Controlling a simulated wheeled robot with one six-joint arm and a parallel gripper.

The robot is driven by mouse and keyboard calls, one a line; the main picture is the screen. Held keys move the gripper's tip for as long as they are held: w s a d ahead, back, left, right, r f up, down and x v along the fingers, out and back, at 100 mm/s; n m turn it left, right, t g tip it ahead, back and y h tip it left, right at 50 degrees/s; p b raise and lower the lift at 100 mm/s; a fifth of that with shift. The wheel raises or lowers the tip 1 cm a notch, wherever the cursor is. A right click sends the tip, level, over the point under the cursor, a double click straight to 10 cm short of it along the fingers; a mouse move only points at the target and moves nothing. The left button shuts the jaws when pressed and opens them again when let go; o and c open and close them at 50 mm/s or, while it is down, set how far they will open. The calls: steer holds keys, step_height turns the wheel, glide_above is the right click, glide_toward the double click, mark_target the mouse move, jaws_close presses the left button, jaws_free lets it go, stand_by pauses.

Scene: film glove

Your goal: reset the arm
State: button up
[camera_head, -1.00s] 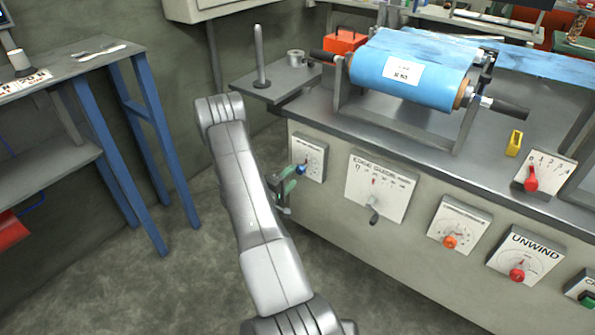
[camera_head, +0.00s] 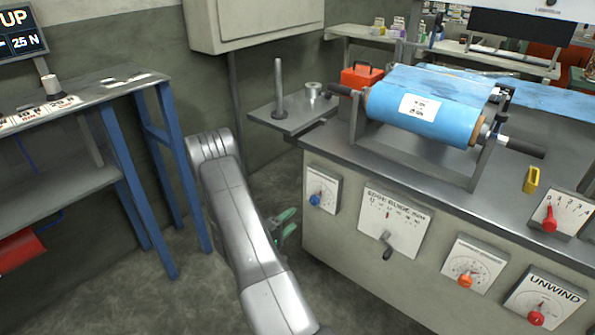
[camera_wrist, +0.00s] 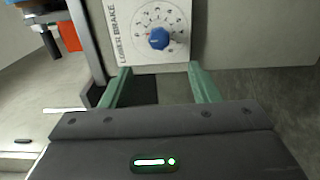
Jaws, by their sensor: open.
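My gripper (camera_head: 287,225) has green fingers and is partly hidden behind my grey arm in the head view. It is in front of the machine's left end, low and left of the dial panels. In the wrist view my gripper (camera_wrist: 160,78) is open, with nothing between its fingers. The lower brake dial with its blue knob (camera_wrist: 159,38) lies beyond the fingertips, apart from them. The same blue knob (camera_head: 315,200) shows in the head view on the machine's front, to the right of and above my gripper.
The machine carries a blue film roll (camera_head: 425,105) and more dials, including the edge guide panel (camera_head: 395,222). A side shelf with a post (camera_head: 279,90) juts out at its left end. A blue-legged table (camera_head: 110,90) stands at left. Open floor lies between.

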mark_target(313, 202)
steer(key=b+x, duration=0.2)
steer(key=x, duration=1.1)
steer(key=shift+w+d, duration=0.15)
steer(key=shift+w, duration=0.05)
steer(key=shift+s, duration=0.15)
steer(key=p+v, duration=0.2)
steer(key=v, duration=1.2)
steer(key=b+x, duration=0.2)
steer(key=x, duration=1.2)
steer(key=m+b, duration=0.2)
steer(key=m, duration=0.2)
steer(key=m+b, duration=0.2)
steer(key=m, duration=0.3)
steer(key=shift+b, duration=0.3)
steer(key=m+b, duration=0.4)
steer(key=m, duration=0.2)
steer(key=shift+r+m+b, duration=0.15)
steer(key=shift+m+b, duration=1.1)
steer(key=shift+m, duration=0.35)
